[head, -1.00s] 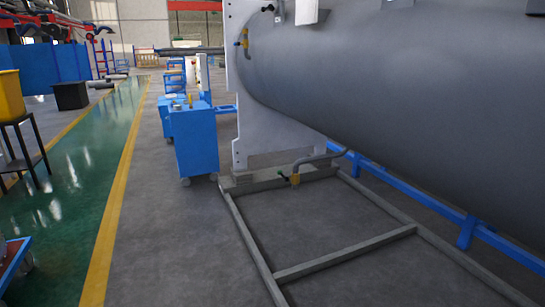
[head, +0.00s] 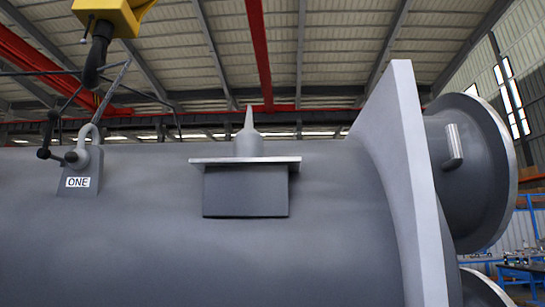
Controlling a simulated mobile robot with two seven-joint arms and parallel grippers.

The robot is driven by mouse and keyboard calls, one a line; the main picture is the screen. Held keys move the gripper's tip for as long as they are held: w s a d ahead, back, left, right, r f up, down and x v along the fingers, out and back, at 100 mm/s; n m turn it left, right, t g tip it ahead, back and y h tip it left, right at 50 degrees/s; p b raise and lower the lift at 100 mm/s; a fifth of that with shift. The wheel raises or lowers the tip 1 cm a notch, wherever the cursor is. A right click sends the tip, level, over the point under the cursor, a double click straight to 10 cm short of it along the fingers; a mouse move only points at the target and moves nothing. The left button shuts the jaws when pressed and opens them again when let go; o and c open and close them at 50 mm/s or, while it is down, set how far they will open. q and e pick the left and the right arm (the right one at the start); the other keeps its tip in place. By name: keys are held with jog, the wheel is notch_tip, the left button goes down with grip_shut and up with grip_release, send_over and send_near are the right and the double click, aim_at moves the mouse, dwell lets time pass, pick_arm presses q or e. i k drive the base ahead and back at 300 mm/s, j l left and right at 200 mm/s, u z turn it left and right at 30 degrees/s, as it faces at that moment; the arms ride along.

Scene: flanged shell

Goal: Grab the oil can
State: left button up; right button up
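What looks like the oil can (head: 247,145) is in the head view, left of the middle. It is small and grey, with a round body narrowing to a thin pointed spout. It stands upright on the flat plate (head: 216,161) of a box-like bracket on the upper side of the big grey shell (head: 130,240). Its lower edge meets the plate. Neither of my grippers is in view, so nothing of mine is seen near the can.
A lifting lug (head: 80,170) marked "ONE" with a shackle is to the left, under a yellow crane hook block (head: 108,14). A tall pale flange plate (head: 405,170) rises to the right, with a round flanged nozzle (head: 470,170) beyond it. The space above the can looks clear.

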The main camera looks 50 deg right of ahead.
aim_at(248, 142)
jog(key=i+j+z, duration=0.15)
jog(key=j+z, duration=0.15)
jog(key=z, duration=0.2)
jog(key=i+j+z, duration=0.1)
jog(key=j+z, duration=0.35)
jog(key=l, duration=0.15)
